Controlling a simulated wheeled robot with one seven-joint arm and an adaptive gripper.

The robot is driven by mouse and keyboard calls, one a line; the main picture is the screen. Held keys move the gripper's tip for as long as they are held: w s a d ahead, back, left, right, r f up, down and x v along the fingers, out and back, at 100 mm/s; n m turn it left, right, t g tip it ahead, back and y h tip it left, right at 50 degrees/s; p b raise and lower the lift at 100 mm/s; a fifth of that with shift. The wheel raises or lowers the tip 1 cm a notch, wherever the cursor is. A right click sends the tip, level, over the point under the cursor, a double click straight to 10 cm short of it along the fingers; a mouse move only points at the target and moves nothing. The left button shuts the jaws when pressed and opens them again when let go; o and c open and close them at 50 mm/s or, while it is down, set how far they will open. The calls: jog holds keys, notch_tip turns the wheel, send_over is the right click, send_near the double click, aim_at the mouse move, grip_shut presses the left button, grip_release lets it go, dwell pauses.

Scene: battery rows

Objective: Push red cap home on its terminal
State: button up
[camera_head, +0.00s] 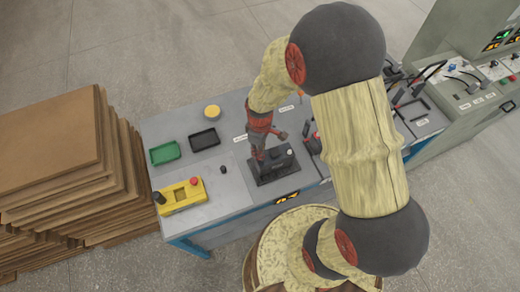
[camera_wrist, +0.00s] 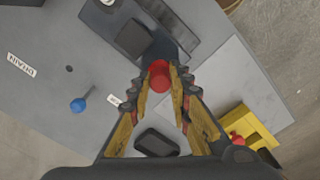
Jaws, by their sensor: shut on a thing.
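My gripper (camera_wrist: 166,76) is shut on the red cap (camera_wrist: 159,74), which sits between the fingertips in the wrist view. In the head view my gripper (camera_head: 258,156) points down at the left end of a black battery block (camera_head: 278,158) on a dark base plate. The cap is not clear there, among the red parts of my gripper. The battery block also shows in the wrist view (camera_wrist: 132,38), just beyond the cap. A pale post (camera_head: 289,153) stands at its right end. The terminal under the cap is hidden, so I cannot tell whether the cap touches it.
A yellow box (camera_head: 180,198) with a red button stands at the table's front left. A green tray (camera_head: 164,153), a black tray (camera_head: 204,139) and a yellow disc (camera_head: 212,112) lie farther back. Stacked brown sheets (camera_head: 60,165) stand left of the table. Cables and panels crowd the right.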

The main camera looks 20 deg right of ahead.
jog(key=shift+f, duration=0.5)
dwell(1.1)
jog(key=o, duration=0.7)
jog(key=o, duration=0.4)
jog(key=shift+o, duration=1.1)
jog(key=shift+r, duration=0.15)
jog(key=shift+r+p, duration=2.3)
jog(key=shift+r, duration=1.1)
